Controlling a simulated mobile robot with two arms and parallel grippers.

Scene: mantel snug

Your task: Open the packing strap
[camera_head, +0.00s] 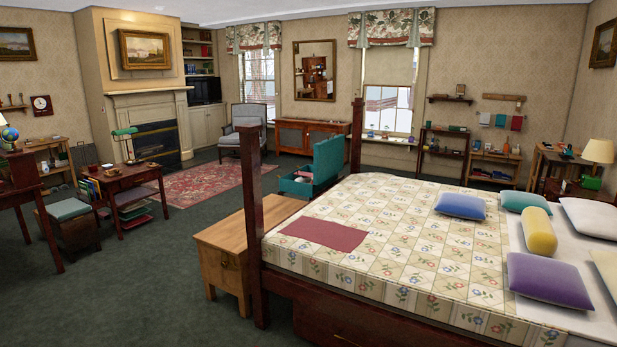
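I cannot make out a packing strap for certain in the head view. A teal case (327,160) with its lid raised stands on the far side of the wooden chest, near the foot of the bed. Small items lie inside it, too small to tell apart. Neither of my grippers shows in this view.
A four-post bed (385,228) with pillows fills the right side. A wooden chest (222,250) stands at its foot. A small desk (128,182) and a stool (70,222) stand at left. Green carpet (150,275) is clear between desk and chest.

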